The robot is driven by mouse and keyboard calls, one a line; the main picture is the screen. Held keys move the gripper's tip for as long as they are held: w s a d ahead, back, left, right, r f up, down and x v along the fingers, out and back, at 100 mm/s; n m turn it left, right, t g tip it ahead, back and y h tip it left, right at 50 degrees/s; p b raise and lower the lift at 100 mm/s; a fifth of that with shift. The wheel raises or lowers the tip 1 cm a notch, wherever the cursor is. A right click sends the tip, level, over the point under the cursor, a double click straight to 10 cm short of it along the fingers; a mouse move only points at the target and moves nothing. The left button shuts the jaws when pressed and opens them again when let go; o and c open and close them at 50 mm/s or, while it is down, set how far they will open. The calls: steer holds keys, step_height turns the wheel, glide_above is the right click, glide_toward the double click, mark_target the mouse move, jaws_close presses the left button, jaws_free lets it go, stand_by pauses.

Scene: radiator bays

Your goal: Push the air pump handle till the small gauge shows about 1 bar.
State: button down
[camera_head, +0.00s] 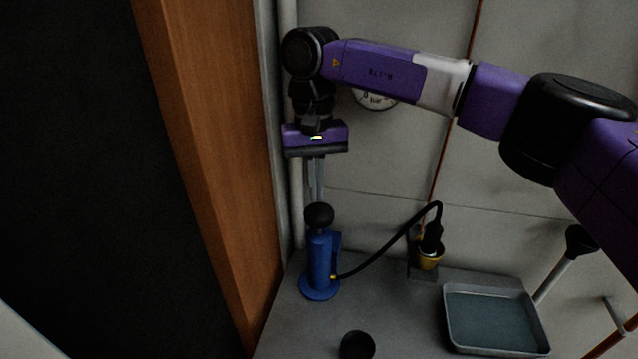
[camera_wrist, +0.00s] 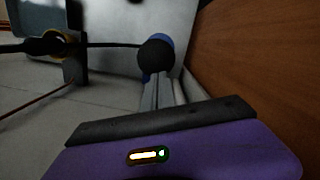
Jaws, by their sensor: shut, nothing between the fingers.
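The blue air pump (camera_head: 320,265) stands upright on the grey surface, with its black round handle knob (camera_head: 318,215) low, close to the top of the blue body. My gripper (camera_head: 316,198) points down with its fingers shut and empty, its tips at or just above the knob; I cannot tell if they touch. In the wrist view the knob (camera_wrist: 156,58) sits at the finger ends, with a bit of the blue pump behind it. A round gauge (camera_head: 374,97) marked "bar" is on the wall, partly hidden behind my arm; its needle cannot be read.
A black hose (camera_head: 385,255) runs from the pump to a brass and black fitting (camera_head: 430,250). A grey tray (camera_head: 495,318) lies at the right, a small black cup (camera_head: 357,345) in front. A wooden panel (camera_head: 215,180) stands close on the left.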

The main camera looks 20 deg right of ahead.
steer(key=shift+w+d, duration=0.15)
steer(key=shift+w, duration=0.2)
steer(key=shift+r, duration=0.1)
step_height(320, 180, up, 8)
steer(key=b, duration=0.1)
steer(key=shift+w, duration=0.4)
